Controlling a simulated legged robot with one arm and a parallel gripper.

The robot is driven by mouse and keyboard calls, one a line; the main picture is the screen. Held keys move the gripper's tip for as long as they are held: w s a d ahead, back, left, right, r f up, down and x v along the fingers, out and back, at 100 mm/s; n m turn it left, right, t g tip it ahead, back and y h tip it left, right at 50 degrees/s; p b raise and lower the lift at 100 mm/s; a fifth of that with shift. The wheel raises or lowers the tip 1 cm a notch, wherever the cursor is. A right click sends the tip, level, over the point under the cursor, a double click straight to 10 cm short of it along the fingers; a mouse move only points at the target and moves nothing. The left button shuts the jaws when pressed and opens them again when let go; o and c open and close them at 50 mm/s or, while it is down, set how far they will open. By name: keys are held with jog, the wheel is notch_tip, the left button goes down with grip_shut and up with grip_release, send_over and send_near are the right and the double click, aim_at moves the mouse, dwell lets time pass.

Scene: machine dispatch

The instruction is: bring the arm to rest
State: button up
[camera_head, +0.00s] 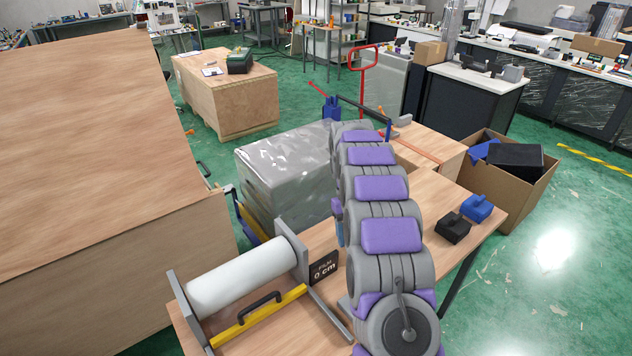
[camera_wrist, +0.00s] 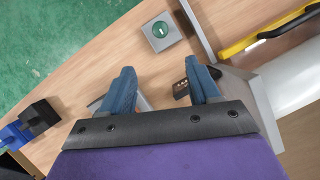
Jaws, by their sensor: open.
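My gripper (camera_wrist: 163,86) shows in the wrist view with its two blue fingers spread apart and nothing between them. It points down over the wooden table (camera_wrist: 85,75). My grey and purple arm stretches across the middle of the head view and hides most of the gripper there.
A black block (camera_head: 453,228) and a blue block (camera_head: 477,208) lie on the table right of my arm. An open cardboard box (camera_head: 520,190) stands beyond them. A wrapped load (camera_head: 285,170) stands behind the dispenser. A large wooden surface (camera_head: 85,140) fills the left. Green floor (camera_head: 560,270) is clear at right.

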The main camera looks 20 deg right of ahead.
jog(key=s+a+r+t+b, duration=0.1)
jog(key=s+a+r, duration=0.4)
jog(key=s, duration=0.3)
jog(key=s+a+r+b, duration=0.1)
jog(key=s+a+r, duration=0.35)
jog(key=s, duration=0.25)
jog(key=s+a+f+t+b, duration=0.1)
jog(key=s+a, duration=0.1)
jog(key=s, duration=1)
jog(key=s+a+f+b, duration=0.1)
jog(key=s+a, duration=0.2)
jog(key=s, duration=0.9)
jog(key=shift+s+f+t, duration=0.3)
jog(key=shift+t, duration=0.1)
